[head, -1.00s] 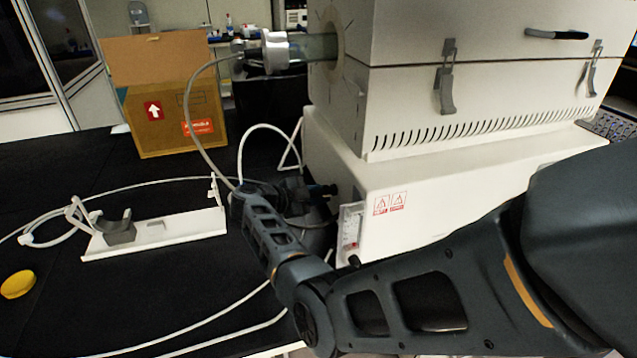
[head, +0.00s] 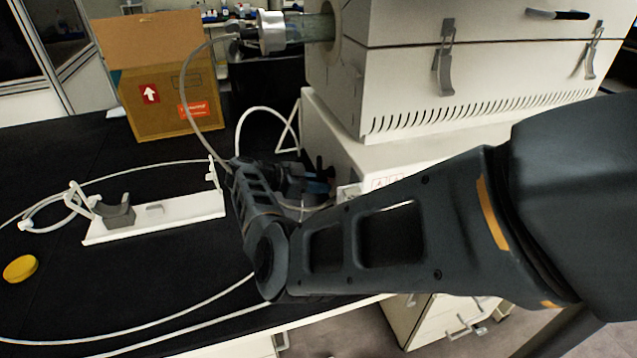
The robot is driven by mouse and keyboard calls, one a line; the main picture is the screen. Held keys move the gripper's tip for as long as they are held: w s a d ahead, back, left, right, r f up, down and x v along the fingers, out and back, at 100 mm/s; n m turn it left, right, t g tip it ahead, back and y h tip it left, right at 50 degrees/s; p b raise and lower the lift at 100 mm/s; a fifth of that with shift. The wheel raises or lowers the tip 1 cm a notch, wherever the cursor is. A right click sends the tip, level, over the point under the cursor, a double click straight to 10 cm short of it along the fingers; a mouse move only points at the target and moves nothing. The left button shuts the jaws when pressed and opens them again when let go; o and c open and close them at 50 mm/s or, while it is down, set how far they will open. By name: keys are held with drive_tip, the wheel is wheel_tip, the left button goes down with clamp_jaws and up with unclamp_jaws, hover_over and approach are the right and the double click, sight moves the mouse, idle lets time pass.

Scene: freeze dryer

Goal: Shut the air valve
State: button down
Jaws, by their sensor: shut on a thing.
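My gripper (head: 308,183) is at the left side of the white machine's lower body (head: 350,150), low by its front corner. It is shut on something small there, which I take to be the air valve. The valve is mostly hidden behind my wrist and fingers, so its handle angle cannot be made out. My arm reaches in from the right and covers much of the machine's lower front. A metal flange (head: 272,32) closes the end of the glass tube (head: 308,28), with a thin grey hose (head: 184,88) running down from it behind my wrist.
A white stand with a grey cradle (head: 190,213) lies on the black bench, with a coiled white hose (head: 45,212) beside it. A yellow cap (head: 20,269) lies at the left. A cardboard box (head: 160,105) stands behind.

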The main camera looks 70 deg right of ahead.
drive_tip(key=shift+f, duration=0.1)
idle(0.3)
drive_tip(key=c, duration=1)
unclamp_jaws()
drive_tip(key=shift+c, duration=0.2)
drive_tip(key=b+v, duration=0.1)
drive_tip(key=v, duration=0.7)
drive_tip(key=shift+b, duration=0.35)
